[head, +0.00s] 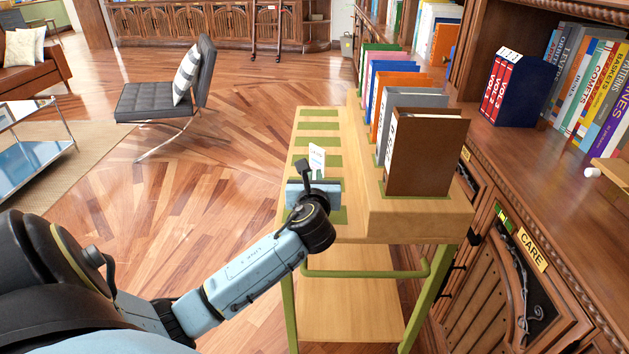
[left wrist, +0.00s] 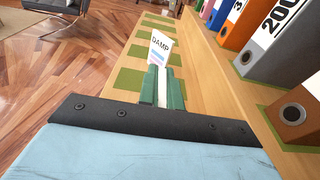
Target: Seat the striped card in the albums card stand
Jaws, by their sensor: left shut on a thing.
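The card (head: 317,158) is white and upright in my left gripper, above the lower step of the wooden trolley. In the left wrist view the card (left wrist: 159,48) reads "DAMP" and has pale coloured stripes below the word. My left gripper (left wrist: 162,82) is shut on it, with green fingers on both sides of its lower part. In the head view the left gripper (head: 314,180) is partly hidden behind my wrist. I cannot make out the albums card stand for certain. My right gripper is not in view.
The trolley's lower step (head: 318,118) carries several flat green pads (head: 318,141). Coloured binders stand on the raised step to the right, a brown binder (head: 428,155) nearest. A bookcase (head: 540,190) closes the right side. Open wooden floor (head: 220,160) lies left.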

